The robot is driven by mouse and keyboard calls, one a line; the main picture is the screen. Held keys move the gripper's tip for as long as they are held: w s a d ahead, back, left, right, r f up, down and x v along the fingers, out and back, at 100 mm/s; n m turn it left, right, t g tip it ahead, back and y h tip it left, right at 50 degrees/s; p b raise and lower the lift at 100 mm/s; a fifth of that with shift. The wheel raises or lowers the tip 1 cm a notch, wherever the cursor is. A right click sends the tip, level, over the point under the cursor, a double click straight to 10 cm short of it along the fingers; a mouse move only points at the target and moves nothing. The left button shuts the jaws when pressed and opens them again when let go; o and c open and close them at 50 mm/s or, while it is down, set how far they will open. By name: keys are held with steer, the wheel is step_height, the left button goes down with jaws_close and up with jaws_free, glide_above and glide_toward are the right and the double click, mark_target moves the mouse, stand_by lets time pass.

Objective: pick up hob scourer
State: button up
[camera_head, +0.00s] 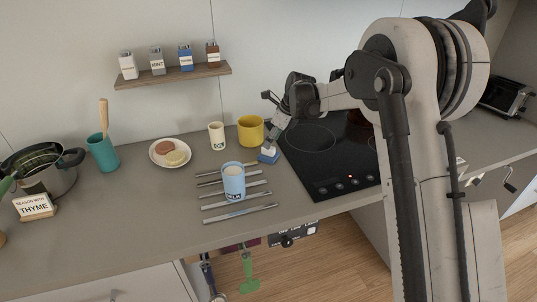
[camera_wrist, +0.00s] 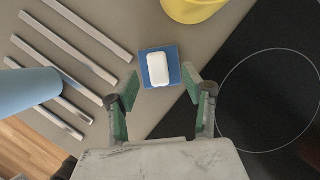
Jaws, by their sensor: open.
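The hob scourer (camera_wrist: 158,67), a blue square pad with a white block on top, lies on the grey counter beside the black hob. It also shows in the head view (camera_head: 268,157), just left of the hob's edge. My gripper (camera_wrist: 160,84) is open and empty, with its green-padded fingers spread. In the wrist view the scourer lies just beyond and between the fingertips, with no visible contact. In the head view my gripper (camera_head: 274,134) points down above the scourer. The height gap between them is hard to tell.
The black hob (camera_head: 328,162) lies to the right. A yellow mug (camera_head: 251,130) stands close behind the scourer. A light blue cup (camera_head: 233,182) stands to the left front, among several flat metal bars (camera_head: 240,212). A cream cup (camera_head: 217,136) and a plate (camera_head: 157,160) are farther left.

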mark_target(268, 152)
steer(key=x, duration=0.4)
steer(key=shift+s+f, duration=0.2)
steer(key=shift+f, duration=0.1)
steer(key=shift+c, duration=0.5)
jaws_close()
